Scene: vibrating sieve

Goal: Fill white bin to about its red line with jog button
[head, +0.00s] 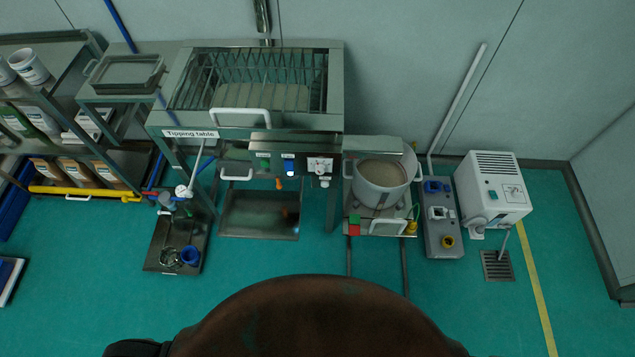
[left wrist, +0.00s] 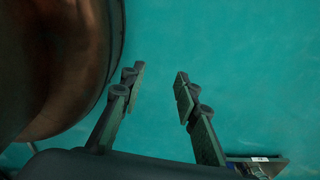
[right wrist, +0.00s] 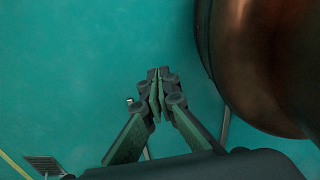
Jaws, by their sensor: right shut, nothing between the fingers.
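A pale, round, open-topped bin (head: 372,195) stands on a small wheeled frame right of the tipping table in the head view. A beige-grey surface shows inside it, and no red line can be made out. A dark control panel (head: 268,166) on the table's front carries small buttons, among them a lit blue-white one (head: 290,168); the labels are too small to read. My left gripper (left wrist: 160,80) is open and empty over bare floor in the left wrist view. My right gripper (right wrist: 154,90) is shut and empty over bare floor. Neither gripper shows in the head view.
The tipping table (head: 330,115) has a grated top. A grey floor unit (head: 440,235) and a white machine (head: 492,195) stand right of the bin. Shelves with tubs (head: 30,66) are at left. A floor drain (head: 497,265) lies at right. Floor in front is mostly clear.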

